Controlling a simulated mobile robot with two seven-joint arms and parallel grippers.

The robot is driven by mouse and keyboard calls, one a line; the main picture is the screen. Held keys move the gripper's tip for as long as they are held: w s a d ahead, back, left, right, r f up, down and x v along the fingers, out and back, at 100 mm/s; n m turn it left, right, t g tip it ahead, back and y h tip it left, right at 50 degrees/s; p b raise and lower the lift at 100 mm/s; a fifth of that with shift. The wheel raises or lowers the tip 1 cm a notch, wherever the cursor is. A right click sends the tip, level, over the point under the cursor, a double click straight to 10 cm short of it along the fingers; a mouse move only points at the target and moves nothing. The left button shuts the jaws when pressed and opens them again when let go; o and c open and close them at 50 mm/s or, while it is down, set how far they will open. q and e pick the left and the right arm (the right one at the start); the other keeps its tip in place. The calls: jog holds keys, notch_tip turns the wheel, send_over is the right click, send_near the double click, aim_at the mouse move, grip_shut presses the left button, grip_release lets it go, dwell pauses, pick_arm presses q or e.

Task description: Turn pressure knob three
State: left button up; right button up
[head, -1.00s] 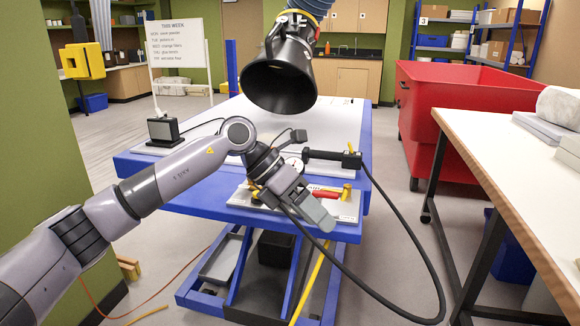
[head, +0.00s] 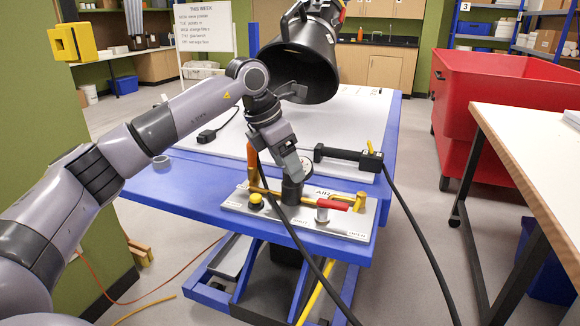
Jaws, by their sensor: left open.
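A light board marked AIR (head: 346,232) lies on the near end of the blue lift table. A dark upright cylinder, which looks like a pressure knob (head: 292,191), stands on it. A yellow knob (head: 256,199) is to its left, and a red lever (head: 333,204) is to its right. I cannot read a number three on any knob. My left gripper (head: 292,174) points down just above the dark cylinder, open, its fingers partly hiding the cylinder and the gauge (head: 306,160) behind. I cannot tell whether the fingers touch the cylinder. My right gripper is not in view.
A black tool (head: 345,158) with a cable lies behind the board. A black extraction hood (head: 300,55) hangs close above my left wrist. A red bin (head: 487,110) and a white-topped bench (head: 535,150) stand right. Black hoses run down the table's front.

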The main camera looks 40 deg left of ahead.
pick_arm(q)
jog(key=shift+x, duration=0.75)
jog(key=c, duration=1.1)
jog(key=shift+o, duration=0.2)
